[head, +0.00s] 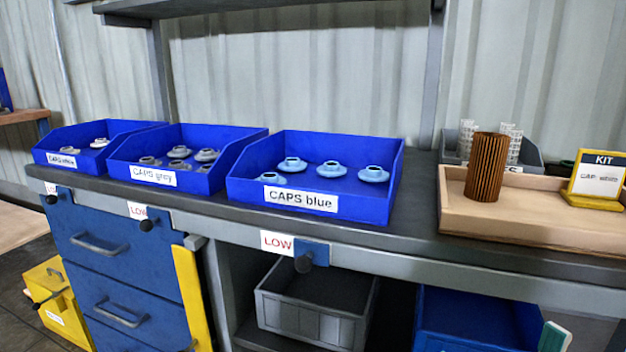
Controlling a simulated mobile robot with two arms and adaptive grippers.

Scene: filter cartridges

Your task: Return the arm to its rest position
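Neither of my arms nor grippers shows in the head view. A brown ribbed filter cartridge (487,167) stands upright on a wooden tray (545,235) at the right of the workbench. A yellow stand with a KIT sign (600,180) is on the same tray, to the right of the cartridge. Blue bins of caps stand in a row on the bench: the CAPS blue bin (378,206) holds several light blue caps (332,170), and the CAPS grey bin (200,183) holds several grey caps (180,153). A third blue bin (125,127) at the far left holds pale caps.
A grey bin with white mesh cylinders (512,147) stands behind the tray. The bench front (420,250) carries LOW tags and dark knobs. Below are blue drawers (120,265), a grey crate (310,318) and a blue crate (470,325). A shelf post (431,80) rises behind the bench.

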